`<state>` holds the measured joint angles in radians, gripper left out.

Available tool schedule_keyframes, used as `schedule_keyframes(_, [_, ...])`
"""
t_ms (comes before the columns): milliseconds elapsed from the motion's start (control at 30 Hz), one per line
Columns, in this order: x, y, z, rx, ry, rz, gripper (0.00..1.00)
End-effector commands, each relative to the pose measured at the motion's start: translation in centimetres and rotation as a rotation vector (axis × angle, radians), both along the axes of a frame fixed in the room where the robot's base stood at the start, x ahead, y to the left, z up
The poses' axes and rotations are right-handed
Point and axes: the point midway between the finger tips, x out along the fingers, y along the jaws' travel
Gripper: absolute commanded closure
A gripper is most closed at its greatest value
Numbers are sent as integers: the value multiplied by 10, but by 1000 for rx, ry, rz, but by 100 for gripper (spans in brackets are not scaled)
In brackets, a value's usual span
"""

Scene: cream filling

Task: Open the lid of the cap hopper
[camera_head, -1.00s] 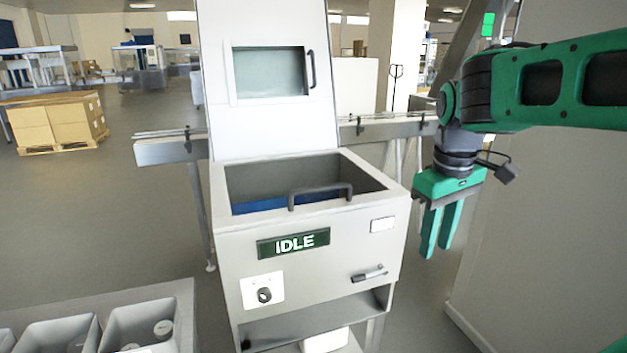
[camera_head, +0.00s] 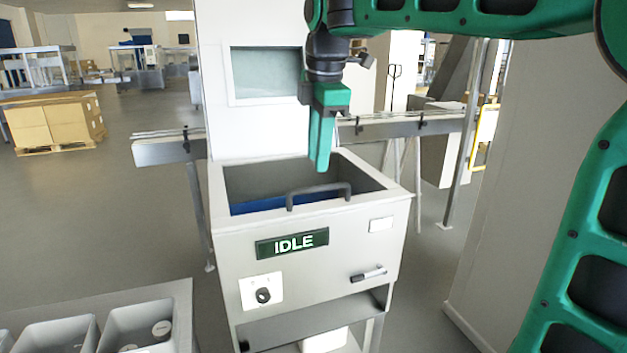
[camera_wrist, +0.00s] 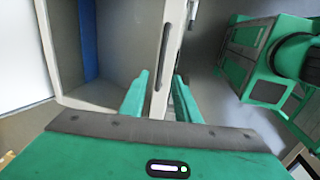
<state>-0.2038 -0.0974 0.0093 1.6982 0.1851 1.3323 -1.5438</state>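The cap hopper (camera_head: 375,200) is a light grey box with an open-looking top and blue inside. A dark bar handle (camera_head: 319,191) stands at its front rim; I cannot tell whether a clear lid covers the top. A tall panel with a window (camera_head: 265,75) rises upright behind the box. My green gripper (camera_head: 320,168) points down above the box, just above the handle in the picture. In the wrist view the fingers (camera_wrist: 161,75) are apart and empty, with the handle (camera_wrist: 164,45) lined up between and beyond the tips. The panel's side handle is mostly hidden by my gripper.
An "IDLE" display (camera_head: 292,243), a knob (camera_head: 263,295) and a pen-like item (camera_head: 369,274) are on the box front. A rail (camera_head: 400,128) runs behind. Grey bins (camera_head: 140,325) stand at lower left. A wall (camera_head: 510,200) is at right.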

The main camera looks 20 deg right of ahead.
Motion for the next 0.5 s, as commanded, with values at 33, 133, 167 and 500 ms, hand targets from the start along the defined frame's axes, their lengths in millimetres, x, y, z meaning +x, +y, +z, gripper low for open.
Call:
schedule_keyframes(33, [1, 0, -10, -1, 4, -1, 71])
schedule_keyframes(133, [5, 0, -28, -1, 4, -1, 71])
schedule_keyframes(167, [5, 0, -32, -1, 4, -2, 71])
schedule_keyframes(500, [12, 0, -65, 1, 1, -3, 71])
